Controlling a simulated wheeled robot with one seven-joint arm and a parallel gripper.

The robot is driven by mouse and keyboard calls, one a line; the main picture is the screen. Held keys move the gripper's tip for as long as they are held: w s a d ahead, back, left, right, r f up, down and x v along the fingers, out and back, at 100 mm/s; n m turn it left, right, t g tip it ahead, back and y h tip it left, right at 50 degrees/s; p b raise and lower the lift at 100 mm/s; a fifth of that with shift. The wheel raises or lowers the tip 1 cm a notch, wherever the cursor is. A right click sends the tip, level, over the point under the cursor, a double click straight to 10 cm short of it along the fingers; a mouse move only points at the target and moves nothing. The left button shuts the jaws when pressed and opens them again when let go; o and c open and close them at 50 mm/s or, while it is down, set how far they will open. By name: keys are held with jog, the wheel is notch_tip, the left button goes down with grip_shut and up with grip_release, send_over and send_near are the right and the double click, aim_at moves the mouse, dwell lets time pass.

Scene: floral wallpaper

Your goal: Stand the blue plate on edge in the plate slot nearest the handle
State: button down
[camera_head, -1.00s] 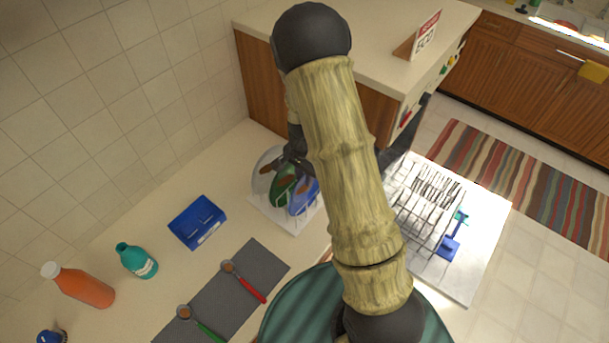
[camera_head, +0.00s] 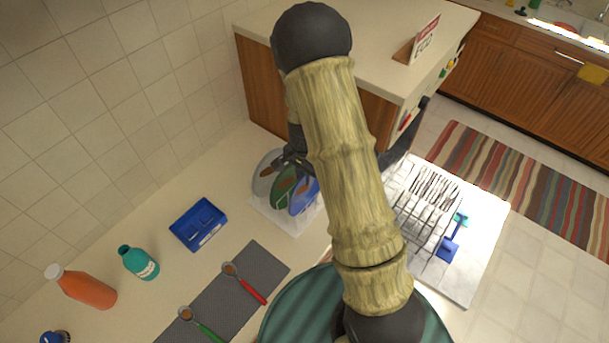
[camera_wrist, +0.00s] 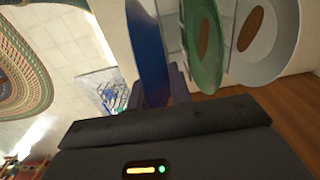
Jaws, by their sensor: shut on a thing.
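The blue plate (camera_head: 303,196) stands on edge at the right of a white holder (camera_head: 285,217) on the counter. In the wrist view the blue plate (camera_wrist: 147,45) is seen nearly edge-on, its lower edge between the fingers of my gripper (camera_wrist: 158,92). My gripper is shut on it. In the head view my gripper (camera_head: 297,160) is at the plates' upper edges, partly hidden by my arm. A wire rack (camera_head: 425,205) with slots stands at the right on a bright white surface. A blue, handle-like piece (camera_head: 452,240) is at its right side.
A green plate (camera_head: 284,186) and a pale plate (camera_head: 265,175) stand beside the blue plate. A wooden-sided cabinet (camera_head: 262,85) rises behind. A blue tray (camera_head: 199,224), grey mat (camera_head: 225,295), teal bottle (camera_head: 138,263) and orange bottle (camera_head: 85,288) are on the counter.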

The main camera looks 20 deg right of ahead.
jog(key=shift+r+p, duration=3.55)
jog(key=shift+r, duration=1.1)
jog(key=shift+w+a, duration=0.1)
jog(key=shift+a, duration=0.05)
